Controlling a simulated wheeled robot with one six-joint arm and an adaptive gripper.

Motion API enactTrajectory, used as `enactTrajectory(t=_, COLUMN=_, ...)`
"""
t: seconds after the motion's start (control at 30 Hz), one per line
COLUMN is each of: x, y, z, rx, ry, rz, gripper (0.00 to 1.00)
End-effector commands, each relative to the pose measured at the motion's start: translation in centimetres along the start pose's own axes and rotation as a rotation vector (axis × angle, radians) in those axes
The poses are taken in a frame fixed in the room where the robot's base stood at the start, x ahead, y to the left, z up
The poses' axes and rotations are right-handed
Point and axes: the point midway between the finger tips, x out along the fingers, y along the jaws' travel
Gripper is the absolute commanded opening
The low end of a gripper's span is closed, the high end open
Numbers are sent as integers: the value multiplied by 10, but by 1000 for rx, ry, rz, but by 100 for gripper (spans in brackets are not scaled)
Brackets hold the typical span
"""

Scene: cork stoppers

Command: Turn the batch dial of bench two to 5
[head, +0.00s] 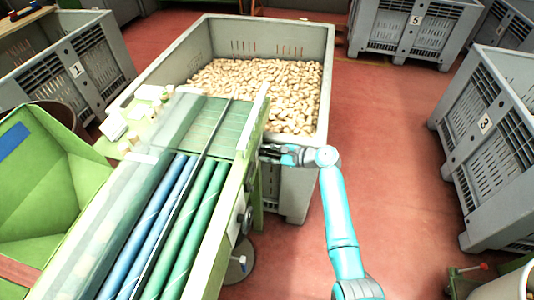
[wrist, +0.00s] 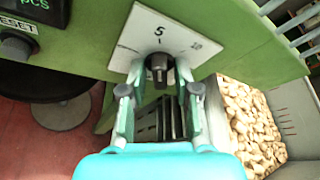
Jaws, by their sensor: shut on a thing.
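The batch dial is a dark knob (wrist: 158,64) on a white square plate (wrist: 137,38) fixed to the green machine side in the wrist view. My gripper (wrist: 157,82) is shut on the knob, one finger on each side. In the head view my gripper (head: 272,152) is at the right side of the green bench (head: 256,118); the dial is hidden there.
A grey crate (head: 313,38) full of corks stands behind the bench end, close to my gripper. A reset panel (wrist: 20,38) is left of the dial. Crate 3 (head: 470,120) stands at the right. Red floor between is clear.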

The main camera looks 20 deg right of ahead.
Motion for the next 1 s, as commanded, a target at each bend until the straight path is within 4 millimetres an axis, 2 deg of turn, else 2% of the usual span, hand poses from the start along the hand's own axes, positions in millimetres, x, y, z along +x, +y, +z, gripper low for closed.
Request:
enactTrajectory(t=0.6, x=0, y=1, z=0, rx=37, ry=0, rz=16, gripper=0)
enactTrajectory(t=0.63, x=0, y=1, z=0, rx=37, ry=0, rz=16, gripper=38)
enactTrajectory(t=1.0, x=-3, y=0, z=0, rx=36, ry=0, rz=14, gripper=40)
